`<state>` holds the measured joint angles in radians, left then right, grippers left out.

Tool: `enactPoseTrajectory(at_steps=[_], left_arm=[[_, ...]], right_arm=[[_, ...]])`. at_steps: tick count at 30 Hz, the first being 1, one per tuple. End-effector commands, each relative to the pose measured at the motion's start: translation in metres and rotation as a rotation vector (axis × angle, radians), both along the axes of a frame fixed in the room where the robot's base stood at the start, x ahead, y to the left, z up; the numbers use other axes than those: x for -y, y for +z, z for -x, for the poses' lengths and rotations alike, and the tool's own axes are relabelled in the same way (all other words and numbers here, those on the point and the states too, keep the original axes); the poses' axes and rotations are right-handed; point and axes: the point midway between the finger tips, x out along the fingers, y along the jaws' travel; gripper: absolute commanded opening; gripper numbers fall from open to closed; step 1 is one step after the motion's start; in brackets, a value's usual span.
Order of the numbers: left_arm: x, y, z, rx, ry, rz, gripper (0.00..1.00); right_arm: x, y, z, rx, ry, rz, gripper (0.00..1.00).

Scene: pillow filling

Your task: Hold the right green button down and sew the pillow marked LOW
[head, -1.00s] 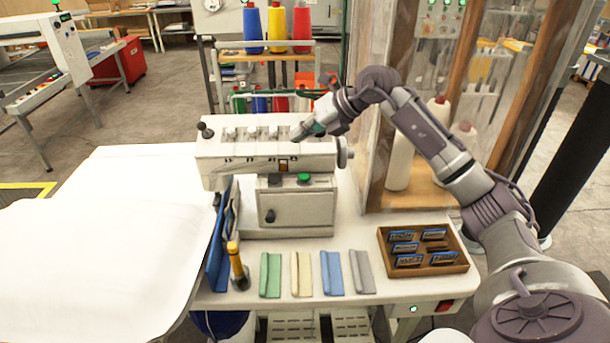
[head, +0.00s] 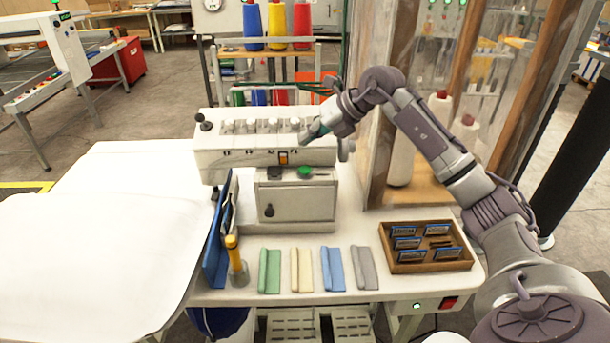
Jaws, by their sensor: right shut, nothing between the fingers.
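A white sewing machine (head: 265,150) stands on the white table. On its front box are a green button (head: 304,172) at right and a dark button (head: 275,173) at left. An orange square (head: 283,158) glows above them. My right gripper (head: 306,138) is shut and empty, just above the green button, in front of the machine's upper head. It appears apart from the button. A large white cloth-like surface (head: 90,245) lies at left. I cannot tell whether it is a pillow, and no LOW mark is readable. My left gripper is not in view.
Green, cream, blue and grey folded cloths (head: 301,270) lie in front of the machine. A wooden tray (head: 428,266) of small labels is at right. A yellow-topped tool (head: 235,262) stands by blue panels (head: 217,235). A glazed wooden cabinet (head: 375,150) is behind my right arm.

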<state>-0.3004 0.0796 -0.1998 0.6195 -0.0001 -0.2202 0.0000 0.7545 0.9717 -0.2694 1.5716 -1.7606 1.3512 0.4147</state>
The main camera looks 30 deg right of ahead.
Motion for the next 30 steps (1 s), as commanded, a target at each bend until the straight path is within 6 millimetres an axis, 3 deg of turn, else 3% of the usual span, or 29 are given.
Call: enactPoseTrajectory(at_steps=[1,3,10,30], left_arm=[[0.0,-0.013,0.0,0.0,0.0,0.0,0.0],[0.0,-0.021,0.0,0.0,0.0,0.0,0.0],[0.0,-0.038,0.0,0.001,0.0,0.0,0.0],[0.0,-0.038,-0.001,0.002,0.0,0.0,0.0]], right_arm=[[0.0,-0.015,0.0,-0.001,0.0,-0.001,0.0],[-0.001,-0.026,0.0,-0.002,0.001,-0.002,0.0],[0.0,-0.049,0.0,0.0,0.001,0.001,0.0],[0.0,-0.051,0.0,0.0,0.001,-0.001,0.0]])
